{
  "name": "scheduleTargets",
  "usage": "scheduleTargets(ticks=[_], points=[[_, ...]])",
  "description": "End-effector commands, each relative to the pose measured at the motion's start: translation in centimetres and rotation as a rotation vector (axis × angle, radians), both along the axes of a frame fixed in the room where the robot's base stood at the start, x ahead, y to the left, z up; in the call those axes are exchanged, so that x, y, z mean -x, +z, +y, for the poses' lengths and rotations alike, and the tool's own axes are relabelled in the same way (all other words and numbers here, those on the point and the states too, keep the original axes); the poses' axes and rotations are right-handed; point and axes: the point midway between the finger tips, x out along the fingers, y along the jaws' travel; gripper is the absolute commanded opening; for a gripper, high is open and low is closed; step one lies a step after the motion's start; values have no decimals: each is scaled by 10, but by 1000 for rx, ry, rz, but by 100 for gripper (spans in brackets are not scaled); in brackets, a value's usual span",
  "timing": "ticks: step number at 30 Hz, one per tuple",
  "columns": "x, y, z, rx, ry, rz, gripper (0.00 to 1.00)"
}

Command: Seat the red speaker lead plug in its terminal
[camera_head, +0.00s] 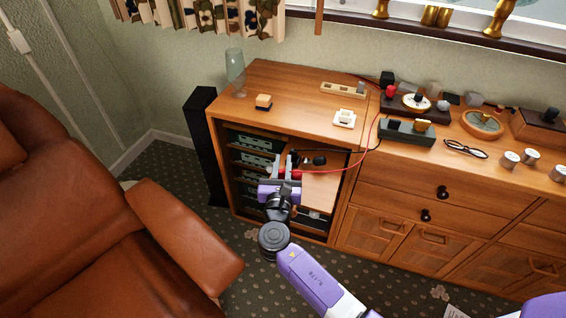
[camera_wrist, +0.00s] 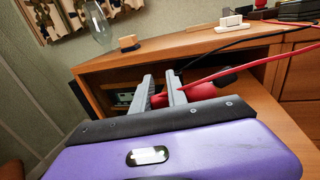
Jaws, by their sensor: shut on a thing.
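My gripper (camera_head: 286,163) is shut on the red plug (camera_head: 296,174) in front of the open left bay of the wooden cabinet. In the wrist view the grey fingers (camera_wrist: 160,88) have the red plug (camera_wrist: 200,91) between them, and its body sticks out to the right. The red lead (camera_head: 365,146) runs from the plug up to the right, over the cabinet top. A black plug (camera_head: 319,160) on a black lead lies close behind, also in the wrist view (camera_wrist: 227,76). I cannot make out the terminal; the fingers hide part of the bay.
Stacked units (camera_head: 252,160) fill the bay's left side. A wooden panel (camera_head: 322,187) lies right of my gripper. A glass vase (camera_head: 236,72) and small blocks stand on the cabinet top (camera_head: 295,85). A black tower speaker (camera_head: 205,145) and brown armchair (camera_head: 185,235) stand left.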

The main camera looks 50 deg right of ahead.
Motion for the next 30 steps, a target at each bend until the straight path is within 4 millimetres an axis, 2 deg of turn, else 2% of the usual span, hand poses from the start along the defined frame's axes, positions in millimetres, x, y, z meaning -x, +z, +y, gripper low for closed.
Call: scheduleTargets(ticks=[21,22,25,30], points=[[0,-18,0,0,-1,1,0],[0,-16,0,0,-1,1,24],[0,-16,-1,0,-1,1,44],[1,-16,-1,0,-2,1,44]])
